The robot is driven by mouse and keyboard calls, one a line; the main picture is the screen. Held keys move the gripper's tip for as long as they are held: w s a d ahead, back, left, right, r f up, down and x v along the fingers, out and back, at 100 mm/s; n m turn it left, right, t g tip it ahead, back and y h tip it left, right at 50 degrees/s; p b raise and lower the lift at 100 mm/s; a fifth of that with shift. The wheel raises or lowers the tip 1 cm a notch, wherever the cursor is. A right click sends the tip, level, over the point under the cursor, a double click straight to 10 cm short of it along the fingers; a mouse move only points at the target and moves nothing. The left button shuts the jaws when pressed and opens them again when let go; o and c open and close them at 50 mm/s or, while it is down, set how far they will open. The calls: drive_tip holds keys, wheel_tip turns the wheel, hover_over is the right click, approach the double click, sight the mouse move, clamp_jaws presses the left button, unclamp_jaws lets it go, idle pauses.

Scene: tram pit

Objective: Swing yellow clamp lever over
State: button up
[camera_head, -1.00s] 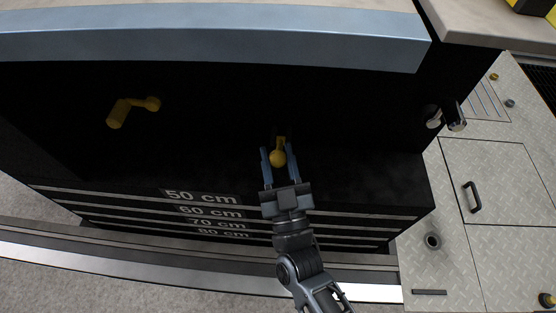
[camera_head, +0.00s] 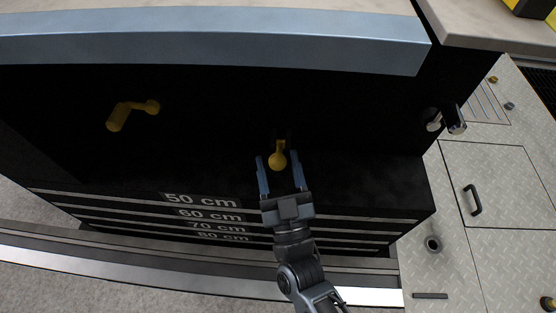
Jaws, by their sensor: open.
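A yellow lever with a round knob (camera_head: 278,161) sits on the dark panel, near the middle of the view. A second yellow lever (camera_head: 131,112) with a thick handle sits further left on the same panel. I cannot tell from the picture which of them is the clamp lever. My gripper (camera_head: 280,176) is open, with its two blue-grey fingers pointing up at the middle lever. The knob shows near the fingertips, between them in the picture. No contact can be made out.
A blue-grey beam (camera_head: 210,42) runs across above the dark panel. Below is a stepped block with height marks (camera_head: 203,201). A metal cylinder (camera_head: 456,119) sticks out at the right. A tread-plate floor (camera_head: 488,185) with a black handle (camera_head: 472,199) lies at the right.

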drive_tip(key=p+v, duration=0.1)
drive_tip(key=v, duration=0.6)
idle(0.4)
drive_tip(key=s+d+r+m+g+h, duration=0.2)
drive_tip(key=s+d+g+h, duration=0.1)
drive_tip(key=s+d, duration=1.1)
drive_tip(key=s+d+r+m+g+h, duration=0.1)
drive_tip(key=s+d+r+g, duration=0.1)
drive_tip(key=s+d+r, duration=0.3)
drive_tip(key=s+d+r+m+g+h, duration=0.1)
drive_tip(key=s+d+r+g+h, duration=0.1)
drive_tip(key=s+r, duration=0.45)
wheel_tip(320, 180, up, 30)
drive_tip(key=p, duration=3)
drive_tip(key=shift+s+f, duration=0.2)
drive_tip(key=shift+s, duration=0.3)
